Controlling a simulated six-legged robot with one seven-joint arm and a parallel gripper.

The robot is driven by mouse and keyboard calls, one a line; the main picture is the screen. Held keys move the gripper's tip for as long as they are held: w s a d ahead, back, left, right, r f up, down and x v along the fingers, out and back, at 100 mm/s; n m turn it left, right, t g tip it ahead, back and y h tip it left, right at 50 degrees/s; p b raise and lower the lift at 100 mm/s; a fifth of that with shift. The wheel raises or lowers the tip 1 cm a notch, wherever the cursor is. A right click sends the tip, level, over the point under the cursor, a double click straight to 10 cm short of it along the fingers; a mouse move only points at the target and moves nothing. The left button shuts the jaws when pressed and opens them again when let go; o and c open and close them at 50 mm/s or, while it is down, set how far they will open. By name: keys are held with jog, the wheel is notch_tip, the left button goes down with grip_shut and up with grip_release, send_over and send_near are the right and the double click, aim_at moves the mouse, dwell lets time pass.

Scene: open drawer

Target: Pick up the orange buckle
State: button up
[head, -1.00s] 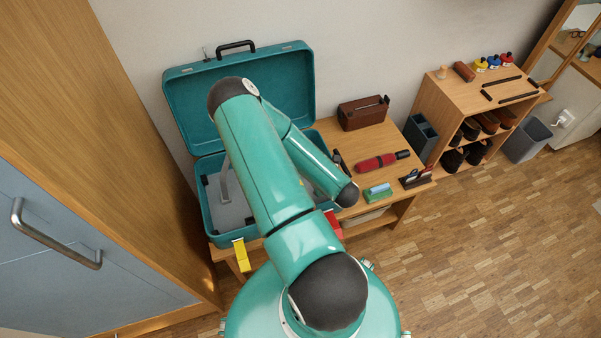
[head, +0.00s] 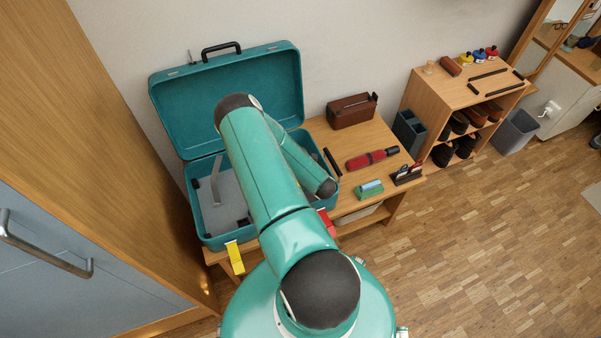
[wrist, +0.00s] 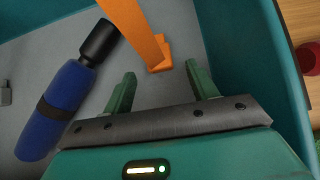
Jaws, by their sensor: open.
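The orange buckle (wrist: 160,55) shows in the wrist view as an orange strap-like piece with a bent, squared end, inside the teal suitcase (wrist: 260,50). My gripper (wrist: 160,72) is open, its two green fingers apart, one on each side below the buckle's bent end. Nothing is held between them. I cannot tell whether the fingers are level with the buckle. In the head view the suitcase (head: 219,240) stands open on a wooden bench. My arm covers part of its inside, and I cannot make out the buckle or my gripper there.
A blue rolled umbrella (wrist: 55,110) with a black handle lies left of my gripper in the case. A yellow tag (head: 234,257) hangs at the case's front. A red umbrella (head: 370,159), green brush (head: 369,190) and brown box (head: 351,111) lie right on the bench.

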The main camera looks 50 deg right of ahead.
jog(key=shift+x, duration=1.2)
jog(key=c, duration=1.1)
jog(key=shift+o, duration=0.2)
jog(key=shift+r, duration=0.15)
